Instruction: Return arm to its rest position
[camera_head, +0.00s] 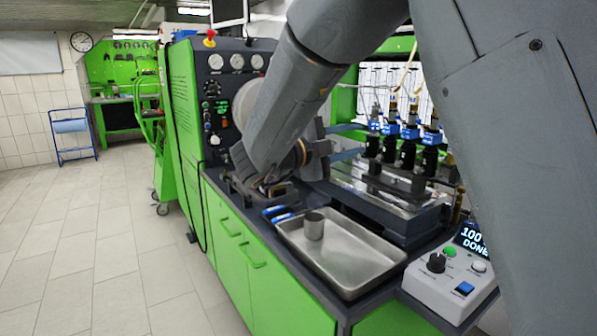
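My grey arm (290,95) reaches in from the upper right and bends down over the green-and-black test bench (232,250). Its wrist end is at the middle of the bench top, behind the metal tray. Dark parts at that end, seemingly my gripper (318,160), overlap the machine behind them. The fingers cannot be made out, so I cannot tell if they are open or hold anything.
A metal tray (345,262) with a small metal cup (314,226) lies on the bench front. Several blue-and-black injectors (408,145) stand behind it. A control box (450,285) reading "100 DONE" is at right. The tiled floor (95,240) at left is clear.

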